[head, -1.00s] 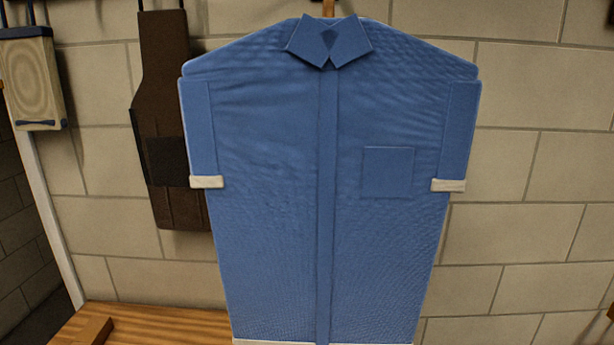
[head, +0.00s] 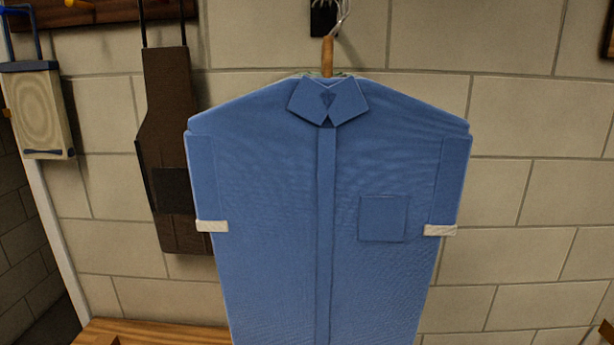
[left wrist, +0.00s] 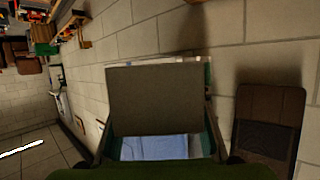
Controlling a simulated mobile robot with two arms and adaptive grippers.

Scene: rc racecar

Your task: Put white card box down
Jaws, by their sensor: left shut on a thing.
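In the left wrist view a box-like thing, which I take for the white card box (left wrist: 155,95), shows a flat grey-brown shaded face with a pale strip along its far edge. My left gripper (left wrist: 158,142) is shut on it, with dark fingers at its left and right sides. A pale blue-white patch shows between the fingers at the near side; I cannot tell what it is. The box's underside is hidden. Neither gripper and no white box shows in the head view.
A blue shirt (head: 270,220) on a hanger fills the middle of the head view. A brown apron-like thing (head: 168,110) and a pale wooden panel (head: 38,110) hang to its left on the block wall (head: 540,120). A wooden surface (head: 150,332) lies low at the left.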

